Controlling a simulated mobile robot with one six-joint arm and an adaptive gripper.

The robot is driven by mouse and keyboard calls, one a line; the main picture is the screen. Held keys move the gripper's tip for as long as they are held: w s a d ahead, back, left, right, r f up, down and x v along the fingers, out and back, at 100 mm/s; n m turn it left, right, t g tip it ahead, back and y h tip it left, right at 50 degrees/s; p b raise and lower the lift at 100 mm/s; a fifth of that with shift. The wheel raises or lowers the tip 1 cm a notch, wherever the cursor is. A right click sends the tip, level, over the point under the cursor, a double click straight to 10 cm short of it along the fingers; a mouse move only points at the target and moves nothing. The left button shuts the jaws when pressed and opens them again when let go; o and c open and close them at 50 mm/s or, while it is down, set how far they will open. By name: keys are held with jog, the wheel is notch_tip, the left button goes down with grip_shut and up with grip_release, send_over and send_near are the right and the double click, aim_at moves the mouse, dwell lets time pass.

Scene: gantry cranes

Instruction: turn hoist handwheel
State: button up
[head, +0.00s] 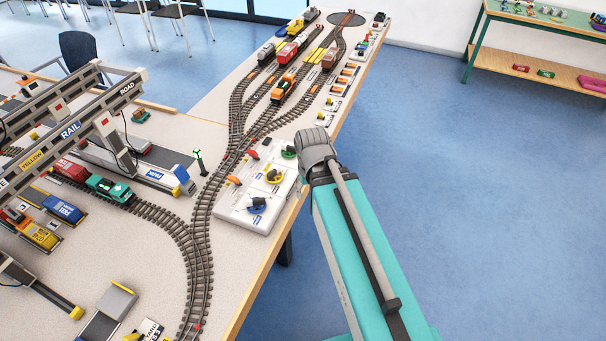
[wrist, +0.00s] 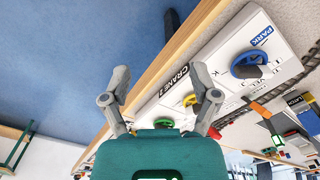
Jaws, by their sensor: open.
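A white control panel (head: 241,213) at the table's right edge carries a blue handwheel (head: 257,207), a yellow handwheel (head: 273,177) and a green handwheel (head: 289,153), with dark knobs on them. I cannot read which one is the hoist wheel. In the wrist view the blue handwheel (wrist: 237,68) is to the right, the yellow handwheel (wrist: 189,101) near the right finger, and the green handwheel (wrist: 163,122) low between the fingers. My gripper (wrist: 160,98) is open and empty, apart from the wheels as far as I can tell.
A gantry crane (head: 70,131) and wagons (head: 108,189) fill the left. The table's wooden edge (head: 257,274) borders open blue floor (head: 480,200) on the right.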

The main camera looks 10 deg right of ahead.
aim_at(289, 146)
jog(key=w+r+n+p, duration=0.2)
jog(key=w+n, duration=0.1)
jog(key=w, duration=0.6)
jog(key=w+r+n+p, duration=0.1)
jog(key=w+r+n, duration=0.1)
jog(key=w, duration=0.8)
jog(key=w+r+n+p, duration=0.1)
jog(key=w+n, duration=0.3)
jog(key=w, duration=0.5)
jog(key=shift+w+a+r+p, duration=0.1)
jog(key=shift+w+r+p, duration=0.25)
jog(key=shift+p, duration=0.5)
jog(key=shift+c, duration=0.6)
jog(key=shift+s, duration=0.1)
jog(key=shift+f, duration=0.1)
notch_tip(289, 146, down, 14)
jog(key=b, duration=1.3)
jog(key=shift+r+b, duration=0.25)
jog(key=shift+b, duration=0.15)
